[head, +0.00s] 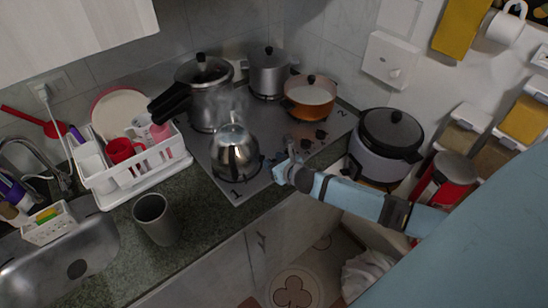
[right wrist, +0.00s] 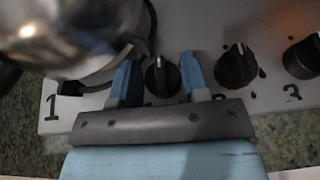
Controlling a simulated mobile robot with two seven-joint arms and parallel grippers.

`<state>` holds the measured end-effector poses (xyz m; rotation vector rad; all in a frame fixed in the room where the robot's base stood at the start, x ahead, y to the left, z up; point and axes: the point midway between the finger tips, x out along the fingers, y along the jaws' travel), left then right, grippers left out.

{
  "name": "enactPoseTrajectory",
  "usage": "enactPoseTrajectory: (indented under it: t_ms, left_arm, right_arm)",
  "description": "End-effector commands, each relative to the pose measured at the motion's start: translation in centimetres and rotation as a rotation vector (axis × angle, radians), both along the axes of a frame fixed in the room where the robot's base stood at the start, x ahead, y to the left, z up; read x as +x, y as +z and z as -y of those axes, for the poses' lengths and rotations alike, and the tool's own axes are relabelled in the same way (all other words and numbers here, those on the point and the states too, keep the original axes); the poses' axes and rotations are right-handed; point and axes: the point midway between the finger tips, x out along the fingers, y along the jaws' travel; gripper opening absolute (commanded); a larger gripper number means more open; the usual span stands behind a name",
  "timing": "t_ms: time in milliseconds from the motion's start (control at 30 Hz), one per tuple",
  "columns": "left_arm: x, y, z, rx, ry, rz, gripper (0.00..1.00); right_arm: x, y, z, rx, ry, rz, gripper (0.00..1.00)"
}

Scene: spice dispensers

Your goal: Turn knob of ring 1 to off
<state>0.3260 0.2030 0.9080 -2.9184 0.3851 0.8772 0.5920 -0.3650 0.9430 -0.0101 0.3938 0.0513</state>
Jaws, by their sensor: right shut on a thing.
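The black knob nearest the printed number 1 sits between the fingers of my right gripper (right wrist: 160,78) in the right wrist view. My right gripper is shut on this knob (right wrist: 162,80), with one blue finger on each side. A pale mark on the knob points roughly up in that view. In the head view my right gripper (head: 282,168) reaches the front edge of the steel cooktop (head: 216,172) from the right and hides the knob. A steel kettle (head: 234,150) stands over ring 1, and its base is close to the left finger in the wrist view. My left gripper is not in view.
Other knobs (right wrist: 236,66) stand to the right in the wrist view. A pressure cooker (head: 208,100), a steel pot (head: 268,75) and an orange pan (head: 309,98) are on the cooktop. A rice cooker (head: 388,140) stands right of it; a cup (head: 155,218) stands on the counter.

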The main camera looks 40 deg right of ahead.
Motion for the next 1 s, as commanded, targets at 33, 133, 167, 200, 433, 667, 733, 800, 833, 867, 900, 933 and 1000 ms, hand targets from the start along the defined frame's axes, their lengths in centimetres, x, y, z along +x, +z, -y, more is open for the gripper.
enactPoseTrajectory:
  t_ms: [33,133,167,200,433,667,733,800,833,867,900,933,1000]
  left_arm:
    - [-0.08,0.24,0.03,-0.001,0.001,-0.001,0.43]
    - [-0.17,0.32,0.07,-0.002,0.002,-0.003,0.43]
    - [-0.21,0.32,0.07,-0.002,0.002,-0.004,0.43]
    - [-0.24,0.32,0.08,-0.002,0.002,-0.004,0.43]
    - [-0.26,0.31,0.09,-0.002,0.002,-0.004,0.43]
    - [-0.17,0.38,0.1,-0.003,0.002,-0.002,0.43]
    - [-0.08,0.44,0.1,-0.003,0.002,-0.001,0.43]
    - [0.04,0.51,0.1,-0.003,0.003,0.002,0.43]
    - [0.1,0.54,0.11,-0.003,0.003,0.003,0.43]
    - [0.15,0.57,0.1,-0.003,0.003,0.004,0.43]
    - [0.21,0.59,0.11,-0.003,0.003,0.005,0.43]
    - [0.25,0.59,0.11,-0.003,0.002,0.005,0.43]
    - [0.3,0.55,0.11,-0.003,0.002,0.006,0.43]
  right_arm:
    - [0.03,0.11,0.13,-0.003,0.013,-0.001,0.18]
    - [0.06,0.07,0.13,-0.003,0.032,0.0,0.18]
    - [0.05,0.06,0.12,-0.002,0.036,0.0,0.18]
    - [0.05,0.03,0.1,-0.002,0.039,0.0,0.18]
    - [0.04,-0.02,0.07,-0.001,0.042,0.0,0.18]
    - [0.04,-0.01,0.06,-0.001,0.042,0.001,0.51]
    - [0.04,-0.01,0.05,-0.001,0.042,0.001,0.51]
    - [0.04,-0.01,0.04,-0.001,0.042,0.001,0.51]
    - [0.04,-0.01,0.03,-0.001,0.042,0.001,0.51]
    - [0.03,-0.01,0.03,-0.001,0.042,0.001,0.51]
    - [-0.03,0.0,0.04,-0.001,0.042,0.001,0.51]
    - [-0.13,0.02,0.06,-0.001,0.042,0.0,0.51]
    - [-0.61,0.14,0.1,-0.001,0.043,0.0,0.51]
